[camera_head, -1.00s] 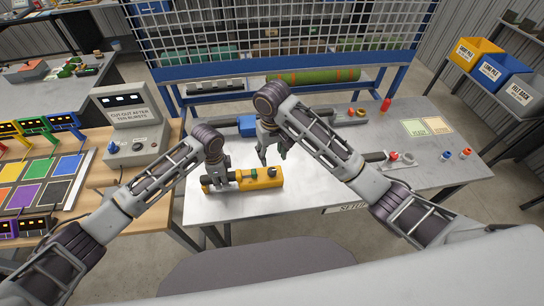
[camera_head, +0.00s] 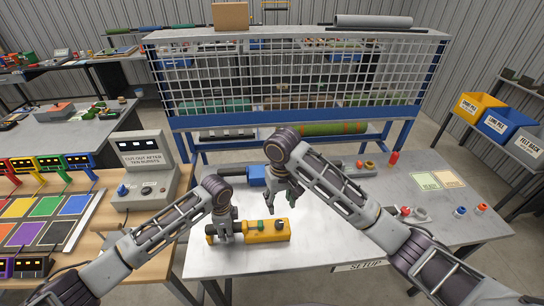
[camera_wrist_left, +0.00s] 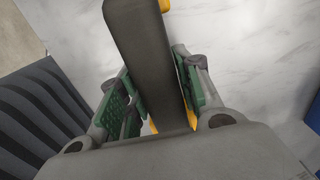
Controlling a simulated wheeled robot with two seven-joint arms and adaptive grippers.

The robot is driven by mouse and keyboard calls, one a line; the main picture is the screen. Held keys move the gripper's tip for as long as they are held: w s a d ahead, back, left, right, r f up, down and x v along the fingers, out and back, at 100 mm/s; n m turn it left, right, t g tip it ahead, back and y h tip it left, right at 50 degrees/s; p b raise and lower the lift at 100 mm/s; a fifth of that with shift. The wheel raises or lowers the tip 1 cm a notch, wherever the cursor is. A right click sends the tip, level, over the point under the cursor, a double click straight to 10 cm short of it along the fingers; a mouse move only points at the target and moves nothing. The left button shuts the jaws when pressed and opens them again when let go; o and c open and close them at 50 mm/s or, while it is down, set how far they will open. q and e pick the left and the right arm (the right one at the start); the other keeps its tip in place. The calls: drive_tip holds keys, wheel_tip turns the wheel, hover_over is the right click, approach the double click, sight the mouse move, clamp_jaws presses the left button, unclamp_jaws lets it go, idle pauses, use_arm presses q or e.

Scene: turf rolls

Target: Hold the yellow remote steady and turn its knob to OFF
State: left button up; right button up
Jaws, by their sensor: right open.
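My left gripper (camera_head: 224,236) is at the dark left end. In the left wrist view its green-padded fingers (camera_wrist_left: 160,110) stand on both sides of a long dark bar (camera_wrist_left: 148,60) with yellow edges beneath it, and appear shut on it. My right gripper (camera_head: 284,202) is open and empty, above and just beyond the remote near its knob side. The knob's setting is too small to read.
A blue block (camera_head: 257,175) lies behind the remote. A grey control box (camera_head: 143,165) stands on the wooden bench at left. Small coloured parts (camera_head: 460,211) and a green-and-orange card (camera_head: 437,181) lie at the right. A wire mesh rack (camera_head: 300,80) stands behind the table.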

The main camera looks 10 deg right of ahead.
use_arm(q)
drive_tip(key=shift+o, duration=1.4)
drive_tip(key=shift+w, duration=0.1)
drive_tip(key=shift+r, duration=0.15)
drive_tip(key=shift+r, duration=5.9)
